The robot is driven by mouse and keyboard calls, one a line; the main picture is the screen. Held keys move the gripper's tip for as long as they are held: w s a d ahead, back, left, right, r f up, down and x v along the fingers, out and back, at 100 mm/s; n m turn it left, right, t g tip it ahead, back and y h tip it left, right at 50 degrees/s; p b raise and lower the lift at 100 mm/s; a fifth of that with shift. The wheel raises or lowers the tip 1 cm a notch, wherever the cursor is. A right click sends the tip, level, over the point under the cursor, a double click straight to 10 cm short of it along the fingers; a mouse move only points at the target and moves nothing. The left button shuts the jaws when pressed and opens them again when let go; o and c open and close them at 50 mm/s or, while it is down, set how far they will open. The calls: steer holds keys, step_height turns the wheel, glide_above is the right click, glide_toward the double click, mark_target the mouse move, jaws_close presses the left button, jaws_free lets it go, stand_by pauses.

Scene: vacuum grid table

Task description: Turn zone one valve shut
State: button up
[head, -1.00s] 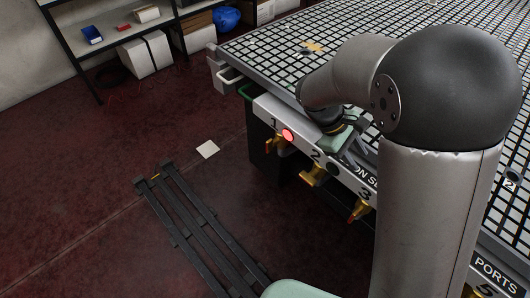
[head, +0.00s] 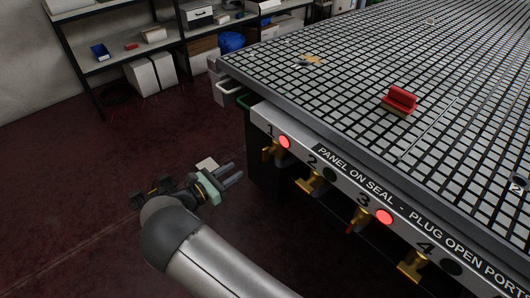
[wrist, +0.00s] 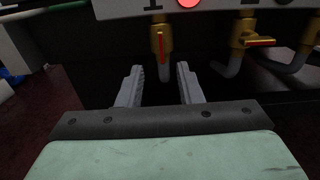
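The zone one valve (head: 270,151) is a brass valve with a red lever under the number 1 on the table's front panel. In the wrist view its red lever (wrist: 161,44) points straight down, along the pipe. The red lamp (head: 284,142) beside the number 1 is lit. My gripper (head: 237,171) is to the left of the valve and apart from it, its fingers pointing toward the panel. In the wrist view the fingers of my gripper (wrist: 160,88) are spread and empty, with the valve beyond the gap between them.
Valve two (head: 310,183) has its red lever sideways in the wrist view (wrist: 261,42); its lamp (head: 330,175) is dark. Valve three (head: 358,217) has a lit red lamp (head: 384,217). A red block (head: 401,99) sits on the grid table (head: 330,110). Shelves (head: 85,58) stand at the back left.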

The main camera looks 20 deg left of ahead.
mark_target(263, 153)
steer(key=x, duration=1.4)
steer(key=shift+w+d, duration=0.1)
steer(key=shift+d, duration=0.1)
jaws_close()
